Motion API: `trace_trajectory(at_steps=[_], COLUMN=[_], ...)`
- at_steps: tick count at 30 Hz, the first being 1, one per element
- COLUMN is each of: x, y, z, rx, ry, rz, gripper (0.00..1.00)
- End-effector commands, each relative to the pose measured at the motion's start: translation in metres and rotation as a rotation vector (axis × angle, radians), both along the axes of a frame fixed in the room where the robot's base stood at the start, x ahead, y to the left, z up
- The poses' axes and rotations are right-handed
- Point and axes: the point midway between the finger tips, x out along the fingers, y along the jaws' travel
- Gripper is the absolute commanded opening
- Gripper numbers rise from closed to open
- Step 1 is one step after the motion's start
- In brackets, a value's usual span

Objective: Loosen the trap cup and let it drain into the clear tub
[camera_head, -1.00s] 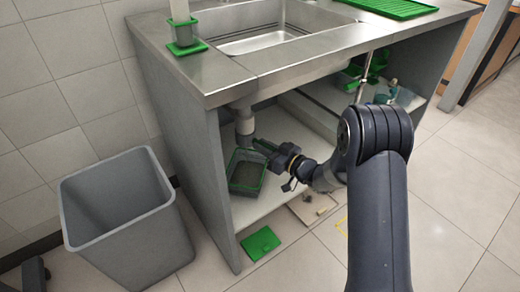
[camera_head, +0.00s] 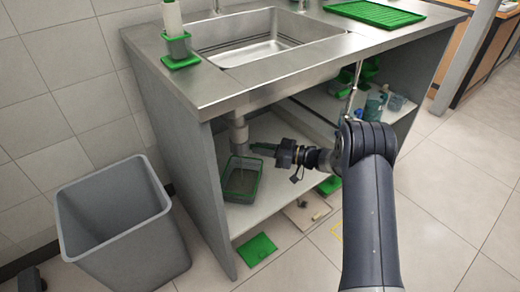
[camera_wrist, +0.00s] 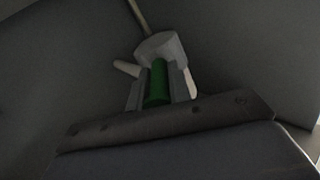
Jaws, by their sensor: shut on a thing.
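The grey drain pipe with its trap (camera_head: 239,133) hangs under the sink at the cabinet's left side. The clear tub (camera_head: 241,198) with a green rim stands on the cabinet floor below it. My gripper (camera_head: 254,148) reaches in from the right, just beside the trap's lower end and above the tub. In the wrist view its jaws (camera_wrist: 157,85) are shut on a green cylindrical piece (camera_wrist: 157,86). A grey rounded part (camera_wrist: 160,46) with pale lugs is at the fingertips. I cannot tell whether the green piece belongs to the trap cup. The tub's contents are unclear.
A grey bin (camera_head: 120,222) stands left of the cabinet. A green mat (camera_head: 257,249) and a beige board (camera_head: 306,214) lie on the floor in front. Bottles (camera_head: 375,105) stand inside at right.

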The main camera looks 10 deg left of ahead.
Motion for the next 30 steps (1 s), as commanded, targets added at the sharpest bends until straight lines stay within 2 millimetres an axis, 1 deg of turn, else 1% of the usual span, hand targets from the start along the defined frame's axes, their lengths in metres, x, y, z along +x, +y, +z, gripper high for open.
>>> trace_trajectory(at_steps=[7, 8, 15, 21, 24, 26, 30], x=[0.001, 0.001, 0.0, 0.0, 0.0, 0.0, -0.003], y=[0.001, 0.001, 0.001, 0.001, -0.003, -0.008, -0.032], z=[0.002, 0.003, 0.002, 0.001, 0.001, 0.002, 0.004], rx=[0.004, 0.004, 0.002, 0.002, 0.002, 0.001, 0.001], ry=[-0.004, -0.005, -0.003, -0.002, -0.001, -0.001, -0.001], rz=[-0.002, -0.002, -0.001, -0.001, -0.002, -0.002, -0.005], gripper=[0.0, 0.21, 0.4, 0.41, 0.41, 0.41, 0.41])
